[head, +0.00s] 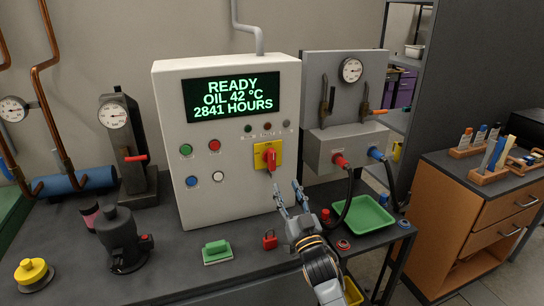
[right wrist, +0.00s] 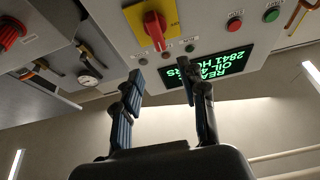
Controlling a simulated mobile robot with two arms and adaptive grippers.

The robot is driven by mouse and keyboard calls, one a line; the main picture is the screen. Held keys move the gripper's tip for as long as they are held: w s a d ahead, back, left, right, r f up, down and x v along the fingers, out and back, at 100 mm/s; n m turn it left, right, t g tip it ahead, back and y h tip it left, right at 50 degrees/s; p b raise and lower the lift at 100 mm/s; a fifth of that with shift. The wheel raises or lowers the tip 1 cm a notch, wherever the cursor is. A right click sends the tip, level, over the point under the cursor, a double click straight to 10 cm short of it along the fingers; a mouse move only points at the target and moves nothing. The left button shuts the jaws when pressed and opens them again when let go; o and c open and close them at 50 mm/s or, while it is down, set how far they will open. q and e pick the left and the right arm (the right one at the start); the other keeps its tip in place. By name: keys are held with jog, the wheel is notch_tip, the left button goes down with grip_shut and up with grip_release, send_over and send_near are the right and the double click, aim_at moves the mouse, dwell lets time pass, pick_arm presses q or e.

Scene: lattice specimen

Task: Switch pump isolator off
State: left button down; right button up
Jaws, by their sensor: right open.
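The pump isolator is a red rotary handle (head: 269,157) on a yellow plate (head: 260,163), low on the right of the front of a pale control box (head: 170,120). Its handle looks about upright. In the right wrist view, which is upside down, the red handle (right wrist: 155,30) and yellow plate (right wrist: 168,10) are at the top. My right gripper (head: 288,188) is open and empty, below and slightly right of the handle in the head view. Its fingers (right wrist: 160,76) point toward the box, apart from the handle. My left gripper is not in view.
The box's lit display (head: 234,94) reads READY. Push buttons (head: 215,145) sit left of the isolator. A grey panel with red and blue hose connectors (head: 338,160) stands to the right. On the bench are a green tray (head: 366,218), a red padlock (head: 270,239) and a green block (head: 216,248).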

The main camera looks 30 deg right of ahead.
aim_at(274, 158)
jog(key=p+x, duration=0.2)
jog(key=x, duration=0.9)
jog(key=shift+w+d+r+p, duration=0.1)
jog(key=shift+d+p, duration=0.05)
jog(key=shift+p, duration=0.25)
jog(key=shift+w+d+r, duration=0.15)
jog(key=shift+w, duration=0.5)
grip_shut()
